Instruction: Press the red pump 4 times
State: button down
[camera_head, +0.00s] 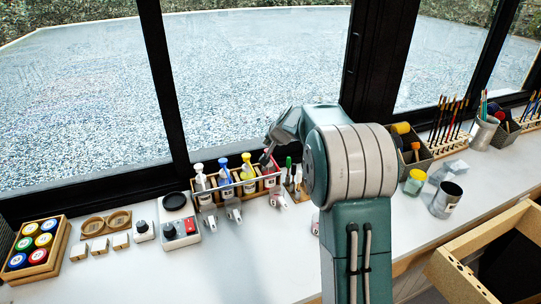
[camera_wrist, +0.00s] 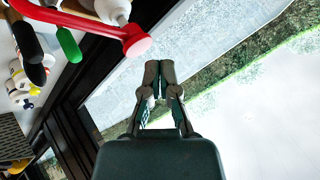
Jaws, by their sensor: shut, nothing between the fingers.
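The red pump (camera_head: 269,168) stands at the right end of a wooden rack of pump bottles on the counter, partly hidden by my gripper (camera_head: 265,157). In the wrist view a red pump part (camera_wrist: 134,42) with a long stem and a rounded end shows at upper left, close beside my fingers. My gripper also shows in the wrist view (camera_wrist: 159,68), shut and empty. In the head view it points down just above or at the red pump; I cannot tell whether it touches.
A yellow pump (camera_head: 247,170), a blue pump (camera_head: 225,175) and a white pump (camera_head: 202,182) share the rack (camera_head: 236,190). Green-handled tools (camera_head: 289,168) stand to the right. Small scales (camera_head: 179,226) are at left. Windows rise behind the rack. The front counter is mostly clear.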

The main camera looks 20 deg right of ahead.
jog(key=shift+f, duration=0.15)
jog(key=shift+f, duration=0.25)
jog(key=shift+s+f, duration=0.1)
jog(key=shift+f, duration=0.8)
dwell(0.9)
jog(key=shift+r, duration=1.35)
jog(key=shift+r, duration=3.05)
